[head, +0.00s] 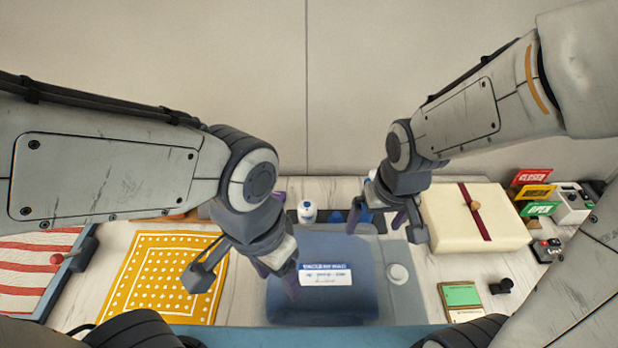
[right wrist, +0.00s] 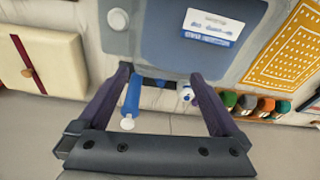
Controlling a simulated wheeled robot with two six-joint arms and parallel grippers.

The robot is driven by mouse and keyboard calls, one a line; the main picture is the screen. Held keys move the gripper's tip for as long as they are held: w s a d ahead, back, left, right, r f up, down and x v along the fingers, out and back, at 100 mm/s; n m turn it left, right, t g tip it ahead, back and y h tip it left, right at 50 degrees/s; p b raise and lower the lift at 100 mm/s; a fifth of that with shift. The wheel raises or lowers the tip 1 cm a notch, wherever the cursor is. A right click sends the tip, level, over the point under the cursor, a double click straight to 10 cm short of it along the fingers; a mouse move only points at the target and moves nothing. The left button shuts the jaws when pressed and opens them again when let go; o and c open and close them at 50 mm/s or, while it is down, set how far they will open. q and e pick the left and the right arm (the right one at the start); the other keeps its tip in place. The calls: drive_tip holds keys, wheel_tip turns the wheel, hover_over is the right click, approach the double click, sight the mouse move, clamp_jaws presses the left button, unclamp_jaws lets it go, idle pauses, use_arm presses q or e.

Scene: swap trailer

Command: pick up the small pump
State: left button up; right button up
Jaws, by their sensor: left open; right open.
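The small pump looks like a slim blue cylinder (right wrist: 131,97) with a white end, lying near the back of the table in the right wrist view. In the head view my right gripper hides most of it; a pale end (head: 372,174) shows behind the gripper. My right gripper (head: 378,218) is open; in the right wrist view its fingers (right wrist: 160,74) appear on either side of the cylinder, which is closer to the left one in the picture. Contact is not visible. My left gripper (head: 277,276) is open and empty above the blue pouch (head: 345,304).
A white bottle (head: 307,212) stands left of the right gripper. A cream box (head: 480,222) with a red ribbon is to its right. A yellow dotted cloth (head: 135,290) and a striped cloth (head: 30,265) lie left. Small signs (head: 533,178) stand far right. A wall closes the back.

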drive_tip(key=w+f+m, duration=0.1)
drive_tip(key=w+m, duration=0.2)
drive_tip(key=w, duration=0.4)
drive_tip(key=m+g, duration=0.2)
drive_tip(key=m, duration=0.5)
hover_over(305, 204)
drive_tip(key=shift+h, duration=0.3)
drive_tip(key=f, duration=1)
drive_tip(key=shift+s+d+p, duration=0.1)
drive_tip(key=shift+d+p, duration=0.15)
drive_tip(key=shift+p, duration=0.1)
drive_tip(key=f, duration=0.1)
drive_tip(key=f+p, duration=0.1)
drive_tip(key=f, duration=0.3)
drive_tip(key=shift+a+p, duration=0.25)
drive_tip(key=shift+p, duration=0.05)
drive_tip(key=f+p, duration=0.2)
drive_tip(key=f, duration=0.3)
drive_tip(key=shift+w+d+f+p, duration=0.1)
drive_tip(key=shift+w+d+p, duration=0.1)
drive_tip(key=shift+d+p, duration=0.15)
drive_tip(key=shift+a+f, duration=0.1)
drive_tip(key=shift+f, duration=0.2)
drive_tip(key=shift+c, duration=0.3)
clamp_jaws()
